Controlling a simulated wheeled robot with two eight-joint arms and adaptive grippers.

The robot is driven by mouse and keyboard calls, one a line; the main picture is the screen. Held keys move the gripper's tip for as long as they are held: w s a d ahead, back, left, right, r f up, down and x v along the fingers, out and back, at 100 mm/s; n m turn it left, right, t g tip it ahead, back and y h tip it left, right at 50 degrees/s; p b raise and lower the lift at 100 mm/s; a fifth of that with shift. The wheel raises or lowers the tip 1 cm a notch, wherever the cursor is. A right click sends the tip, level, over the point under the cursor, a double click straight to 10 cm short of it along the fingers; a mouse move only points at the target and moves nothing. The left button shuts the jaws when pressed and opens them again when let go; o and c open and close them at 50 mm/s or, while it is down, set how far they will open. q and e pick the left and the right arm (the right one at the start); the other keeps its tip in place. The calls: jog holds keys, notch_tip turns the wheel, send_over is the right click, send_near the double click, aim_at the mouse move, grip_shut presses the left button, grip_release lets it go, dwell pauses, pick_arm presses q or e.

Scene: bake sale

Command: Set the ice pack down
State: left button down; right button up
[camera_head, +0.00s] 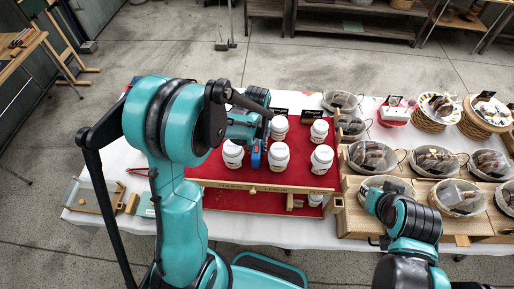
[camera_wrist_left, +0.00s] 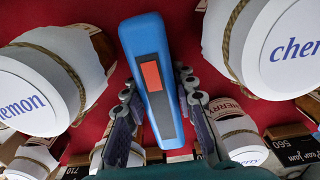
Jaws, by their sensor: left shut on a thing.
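The ice pack (camera_wrist_left: 152,80) is a blue block with a dark grey panel and a red rectangle, in the left wrist view. My left gripper (camera_wrist_left: 157,100) is shut on it, with a finger on each side. In the head view the ice pack (camera_head: 255,157) hangs upright below my left gripper (camera_head: 256,141), among the white jars over the red cloth. Whether its lower end touches the cloth cannot be told. My right arm's teal links are at the lower right of the head view; its fingers do not show.
White lidded jars (camera_head: 278,156) stand close around the ice pack on the red display (camera_head: 215,168). Several baskets of wrapped goods (camera_head: 437,160) fill the table's right side. A wooden tray (camera_head: 92,201) lies at the left end. White tablecloth (camera_head: 245,231) is bare along the front.

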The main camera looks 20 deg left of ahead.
pick_arm(q)
jog(key=shift+s, duration=0.1)
jog(key=shift+f, duration=0.1)
jog(key=c, duration=1.2)
grip_release()
